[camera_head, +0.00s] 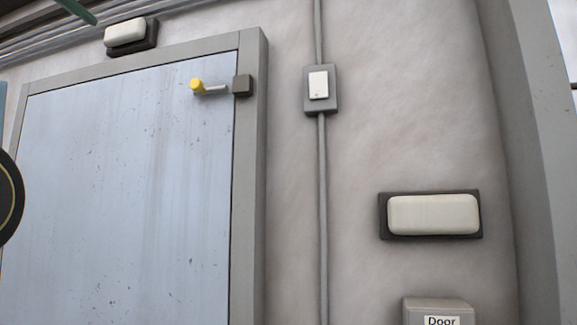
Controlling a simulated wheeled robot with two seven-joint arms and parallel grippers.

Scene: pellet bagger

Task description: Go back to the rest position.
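Neither of my grippers shows in the head view, so I cannot see whether they are open or shut or where they are. A dark round part with a thin yellow ring is cut off at the left edge; I cannot tell what it is. No rest position is marked in view.
A pale blue-grey door (130,190) in a grey frame (250,190) looks closed, with a yellow-ended handle (198,87). On the wall are a switch (318,85) on a conduit (322,220), a lamp (433,214), another lamp (126,33), and a box labelled "Door" (440,312).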

